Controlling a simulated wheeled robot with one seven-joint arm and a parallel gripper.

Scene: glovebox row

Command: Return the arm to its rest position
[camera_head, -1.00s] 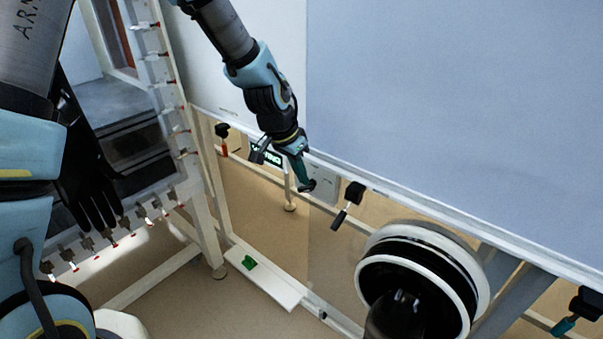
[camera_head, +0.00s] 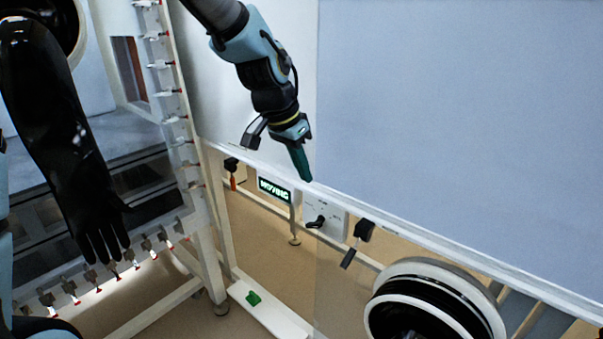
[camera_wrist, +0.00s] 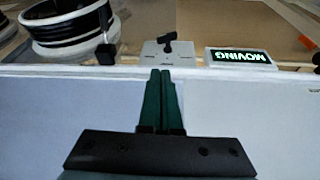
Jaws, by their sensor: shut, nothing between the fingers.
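My gripper (camera_head: 304,168) hangs from my arm at the upper middle of the head view, in front of the white and pale blue panels. Its green fingers are closed together with nothing between them. In the wrist view the shut fingers (camera_wrist: 162,78) point at the panel's edge, toward a grey switch plate with a black knob (camera_wrist: 170,45). The gripper appears apart from the plate, which also shows in the head view (camera_head: 335,217) below and to the right of the fingertips.
A lit "MOVING" display (camera_head: 274,190) is left of the switch plate. A black glove (camera_head: 65,150) hangs at the left by a clamp-lined window frame. A round white-rimmed port (camera_head: 435,290) is at lower right. A small green piece (camera_head: 253,298) lies on a low white ledge.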

